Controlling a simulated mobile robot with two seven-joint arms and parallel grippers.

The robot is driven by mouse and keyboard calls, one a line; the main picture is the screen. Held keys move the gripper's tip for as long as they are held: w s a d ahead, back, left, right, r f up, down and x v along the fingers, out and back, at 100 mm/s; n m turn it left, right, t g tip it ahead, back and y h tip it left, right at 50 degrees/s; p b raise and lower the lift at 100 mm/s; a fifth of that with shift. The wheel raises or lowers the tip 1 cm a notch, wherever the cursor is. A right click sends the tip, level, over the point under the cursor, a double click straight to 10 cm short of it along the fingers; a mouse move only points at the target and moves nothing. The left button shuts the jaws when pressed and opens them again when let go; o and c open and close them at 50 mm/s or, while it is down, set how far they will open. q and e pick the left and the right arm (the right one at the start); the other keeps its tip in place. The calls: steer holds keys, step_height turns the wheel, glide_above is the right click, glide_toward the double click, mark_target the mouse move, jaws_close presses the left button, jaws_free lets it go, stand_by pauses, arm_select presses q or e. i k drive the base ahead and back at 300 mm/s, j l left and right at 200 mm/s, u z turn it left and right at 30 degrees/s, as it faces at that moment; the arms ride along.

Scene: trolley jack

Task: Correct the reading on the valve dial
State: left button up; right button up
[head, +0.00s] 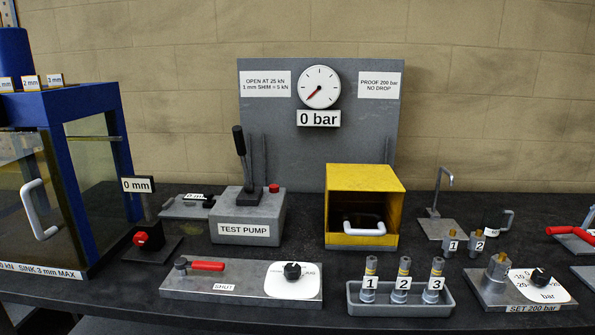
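A white dial plate with a black knob (540,277) sits on a grey block at the right. Numbers around the knob are partly readable, with "bar" below, and the block's front label (532,308) reads "SET 200 bar". A second white dial plate (293,283) with a black knob lies on a grey base at front centre. That base also carries a red lever (207,266) and a label (224,287) reading "SHUT". A round gauge (319,87) on the back panel has a red needle pointing lower left, above a sign (318,118) reading "0 bar". Neither gripper is in view.
A blue-framed press (115,130) with a glass guard stands left. A test pump (248,215) and a yellow box (364,185) stand behind. A grey tray (400,308) holds several numbered cartridges. A bent-rod stand (437,205) and red-handled tool (568,230) are at right.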

mark_target(540, 277)
steer(key=z, duration=1.35)
